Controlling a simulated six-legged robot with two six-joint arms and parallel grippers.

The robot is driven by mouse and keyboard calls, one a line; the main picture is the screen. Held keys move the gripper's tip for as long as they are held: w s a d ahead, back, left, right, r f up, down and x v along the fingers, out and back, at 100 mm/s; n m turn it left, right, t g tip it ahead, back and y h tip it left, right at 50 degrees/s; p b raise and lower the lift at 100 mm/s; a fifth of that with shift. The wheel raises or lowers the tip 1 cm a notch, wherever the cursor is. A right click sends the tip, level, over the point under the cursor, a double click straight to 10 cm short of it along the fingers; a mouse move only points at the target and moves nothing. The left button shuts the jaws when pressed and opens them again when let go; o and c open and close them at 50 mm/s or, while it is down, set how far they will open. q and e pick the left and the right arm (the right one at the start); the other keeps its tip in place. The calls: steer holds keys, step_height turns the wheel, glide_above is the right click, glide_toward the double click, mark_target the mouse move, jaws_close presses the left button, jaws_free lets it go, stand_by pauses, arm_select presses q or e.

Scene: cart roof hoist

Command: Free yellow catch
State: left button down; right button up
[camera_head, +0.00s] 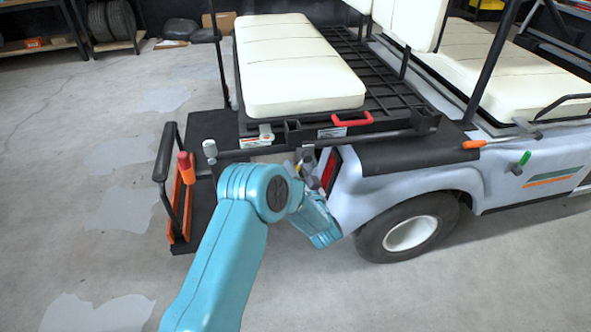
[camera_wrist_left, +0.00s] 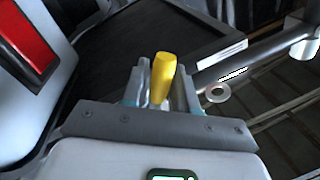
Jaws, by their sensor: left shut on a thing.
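The yellow catch (camera_wrist_left: 161,75) shows in the left wrist view as a rounded yellow handle standing up between my left gripper's fingers. My left gripper (camera_wrist_left: 158,95) is shut on it, with a finger on each side. In the head view my left gripper (camera_head: 308,166) is at the cart's rear corner, just below the long grey bar (camera_head: 260,149) and beside the red tail light (camera_head: 331,168). The catch cannot be made out in the head view. My right gripper is not in view.
The white cart has a cream rear seat (camera_head: 290,70) and a black rack. A red handle (camera_head: 352,119), an orange grip (camera_head: 473,144), a green handle (camera_head: 524,157) and an orange-topped lever (camera_head: 185,167) stick out nearby. Clear floor (camera_head: 80,150) lies to the left.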

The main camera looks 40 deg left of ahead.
arm_select(q)
steer(key=shift+f, duration=0.15)
steer(key=c, duration=1)
jaws_free()
steer(key=shift+d, duration=0.1)
steer(key=p+v, duration=0.3)
steer(key=v, duration=1.3)
steer(key=shift+s, duration=0.15)
